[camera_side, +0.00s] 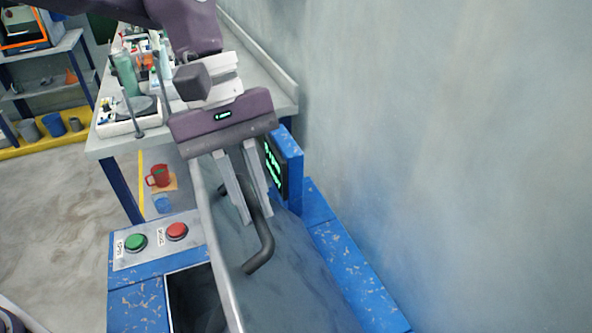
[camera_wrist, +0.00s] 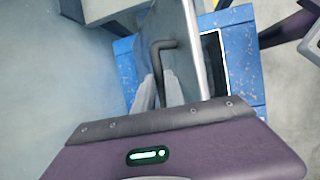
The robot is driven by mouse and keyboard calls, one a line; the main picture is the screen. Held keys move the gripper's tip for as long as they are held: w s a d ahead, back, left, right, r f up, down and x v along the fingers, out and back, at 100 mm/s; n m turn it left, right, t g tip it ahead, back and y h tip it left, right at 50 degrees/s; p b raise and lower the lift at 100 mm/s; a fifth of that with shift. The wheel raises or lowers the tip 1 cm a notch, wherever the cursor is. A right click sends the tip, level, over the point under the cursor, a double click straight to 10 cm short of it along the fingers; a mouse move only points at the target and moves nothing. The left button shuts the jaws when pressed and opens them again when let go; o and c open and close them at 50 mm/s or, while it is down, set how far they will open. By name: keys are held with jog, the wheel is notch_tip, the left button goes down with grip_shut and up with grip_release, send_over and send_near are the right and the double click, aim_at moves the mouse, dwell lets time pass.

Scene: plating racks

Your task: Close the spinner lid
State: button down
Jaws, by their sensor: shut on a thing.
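The spinner is a blue speckled machine (camera_side: 360,280) against the wall. Its grey lid (camera_side: 300,285) stands raised at a tilt, and a dark opening (camera_side: 195,300) shows to its left. A dark bent bar handle (camera_side: 262,252) is fixed on the lid's face. My gripper (camera_side: 246,212) reaches down from above, with its two pale fingers shut on the handle. The exact contact is partly hidden by the fingers.
A display box (camera_side: 284,165) stands behind the lid. A bench (camera_side: 270,90) with bottles is behind; a red mug (camera_side: 159,175) is lower.

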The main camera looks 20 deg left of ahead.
jog(key=s+a+f, duration=0.8)
jog(key=c, duration=1.4)
grip_release()
jog(key=shift+f, duration=0.1)
jog(key=v, duration=0.7)
